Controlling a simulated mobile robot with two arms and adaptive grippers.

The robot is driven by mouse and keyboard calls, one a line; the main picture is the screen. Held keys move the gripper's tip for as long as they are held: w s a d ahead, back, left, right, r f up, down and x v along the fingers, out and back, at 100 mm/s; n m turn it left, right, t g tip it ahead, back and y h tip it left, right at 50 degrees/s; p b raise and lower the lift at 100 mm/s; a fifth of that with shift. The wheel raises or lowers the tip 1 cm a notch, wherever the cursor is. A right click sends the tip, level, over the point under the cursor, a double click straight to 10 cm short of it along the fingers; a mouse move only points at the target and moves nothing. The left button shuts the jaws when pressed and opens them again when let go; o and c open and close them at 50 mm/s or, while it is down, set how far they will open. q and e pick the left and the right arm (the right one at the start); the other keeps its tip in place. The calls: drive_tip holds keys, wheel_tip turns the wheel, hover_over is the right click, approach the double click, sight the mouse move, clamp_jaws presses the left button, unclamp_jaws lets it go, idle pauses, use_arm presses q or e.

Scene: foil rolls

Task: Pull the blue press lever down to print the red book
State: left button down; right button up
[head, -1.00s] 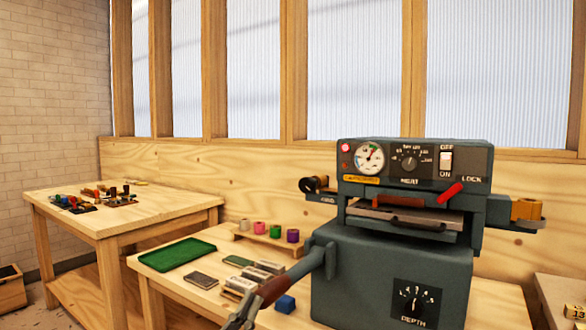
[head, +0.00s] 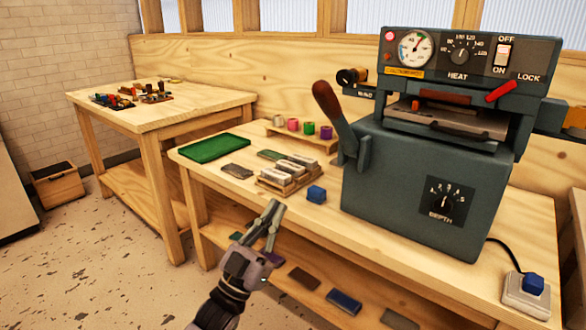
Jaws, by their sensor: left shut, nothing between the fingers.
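The press lever (head: 340,125) stands on the left side of the blue-grey press (head: 400,185). It is tilted up and leans left, with a red-brown grip at its top. My left gripper (head: 271,209) is shut and empty, below and left of the lever, clear of it, by the table's front edge. Under the press head is a dark red piece (head: 445,97); I cannot tell whether it is the red book. A dark red-brown book-like piece (head: 303,278) lies on the lower shelf. My right gripper is not in view.
Another table (head: 170,113) stands behind left.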

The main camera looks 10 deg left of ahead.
use_arm(q)
drive_tip(key=v, duration=0.7)
drive_tip(key=shift+s+a, duration=0.15)
drive_tip(key=shift+s, duration=0.25)
idle(0.6)
